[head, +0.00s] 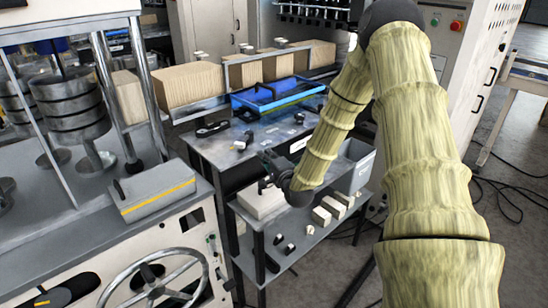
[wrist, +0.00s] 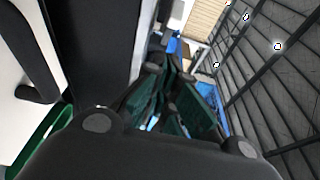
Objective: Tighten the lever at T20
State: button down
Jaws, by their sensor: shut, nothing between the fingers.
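My gripper (head: 268,178) is near the front edge of the grey work table, above its lower shelf. It is small and partly hidden by my arm in the head view. In the wrist view my gripper's dark fingers with green pads (wrist: 172,100) are shut with nothing held. I cannot read a T20 mark in either view. A black lever-like handle (head: 62,292) is on the machine at the lower left of the head view, well apart from my gripper. I cannot tell whether it is the T20 lever.
The work table (head: 215,150) carries a blue tray (head: 277,95) and small dark tools. Its lower shelf (head: 300,243) holds pale blocks (head: 332,207). A handwheel (head: 155,285) is on the left machine. Cables (head: 510,195) lie on the floor at right.

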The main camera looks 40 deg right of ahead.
aim_at(245, 141)
jog(key=shift+w+a+r+p, duration=0.15)
jog(key=shift+w+p, duration=0.35)
jog(key=shift+w, duration=0.5)
jog(key=shift+w+a+p, duration=0.3)
jog(key=shift+w+p, duration=0.25)
jog(key=shift+w, duration=0.45)
jog(key=shift+w+a+r+p, duration=0.15)
jog(key=shift+w+p, duration=0.35)
jog(key=shift+w, duration=0.5)
jog(key=shift+a+f+h+b, duration=0.2)
jog(key=shift+h+b, duration=0.1)
jog(key=shift+b, duration=0.15)
jog(key=shift+a+r+m, duration=0.1)
jog(key=shift+m, duration=0.2)
